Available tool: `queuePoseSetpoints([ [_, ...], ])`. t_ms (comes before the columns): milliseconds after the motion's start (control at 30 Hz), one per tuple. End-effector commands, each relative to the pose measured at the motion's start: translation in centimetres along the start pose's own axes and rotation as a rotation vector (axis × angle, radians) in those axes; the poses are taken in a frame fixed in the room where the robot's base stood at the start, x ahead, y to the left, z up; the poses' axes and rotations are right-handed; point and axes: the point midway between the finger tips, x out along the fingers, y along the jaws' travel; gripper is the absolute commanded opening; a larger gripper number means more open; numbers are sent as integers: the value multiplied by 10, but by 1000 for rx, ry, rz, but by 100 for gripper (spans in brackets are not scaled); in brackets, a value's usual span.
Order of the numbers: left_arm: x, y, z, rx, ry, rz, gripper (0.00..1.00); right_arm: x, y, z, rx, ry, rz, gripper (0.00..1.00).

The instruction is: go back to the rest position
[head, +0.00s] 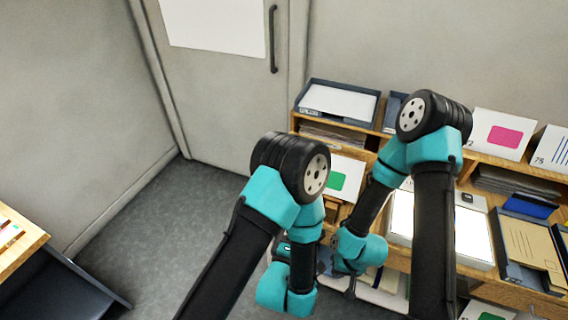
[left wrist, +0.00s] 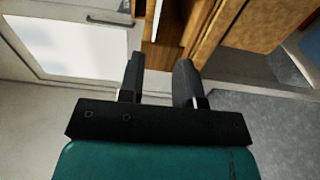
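My two teal and black arms reach in from the bottom of the head view. The left arm bends at its elbow and its lower part hangs down in front of the shelf unit. Its gripper does not show clearly there. In the left wrist view my left gripper (left wrist: 158,76) has its two dark fingers apart, with nothing seen between them. My right arm bends down to the left, and its gripper (head: 348,284) is small and dark beside the left wrist. I cannot tell its finger opening.
A wooden shelf unit (head: 487,160) holds a grey tray (head: 338,103) with white paper, cards and a brown envelope (head: 530,243). A white device (head: 472,232) lies behind my right arm. A wooden table (head: 18,240) stands at the left. Grey floor (head: 150,240) lies open between.

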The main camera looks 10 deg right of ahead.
Motion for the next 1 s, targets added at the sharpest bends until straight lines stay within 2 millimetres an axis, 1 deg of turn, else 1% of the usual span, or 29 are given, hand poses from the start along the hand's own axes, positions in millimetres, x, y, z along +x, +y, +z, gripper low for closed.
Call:
queuePoseSetpoints([
  [133, 1, -3, -6, 15, 8, -23, 32, 0, 0, 0, 0, 0, 0, 0],
  [267, 4, -15, -27, 71, 27, -109, 32, 0, 0, 0, 0, 0, 0, 0],
  [367, 4, -32, -53, 142, 37, -221, 32, 0, 0, 0, 0, 0, 0, 0],
  [400, 3, -39, -65, 174, 36, -276, 32, 0, 0, 0, 0, 0, 0, 0],
  [567, -11, -70, -112, 302, -3, -496, 32, 0, 0, 0, 0, 0, 0, 0],
  [700, -34, -94, -148, 396, -83, -675, 32, 0, 0, 0, 0, 0, 0, 0],
  [767, -46, -103, -163, 430, -128, -746, 32, 0, 0, 0, 0, 0, 0, 0],
  [867, -70, -116, -185, 481, -219, -853, 32, 0, 0, 0, 0, 0, 0, 0],
  [1000, -109, -130, -212, 534, -373, -978, 32, 0, 0, 0, 0, 0, 0, 0],
])
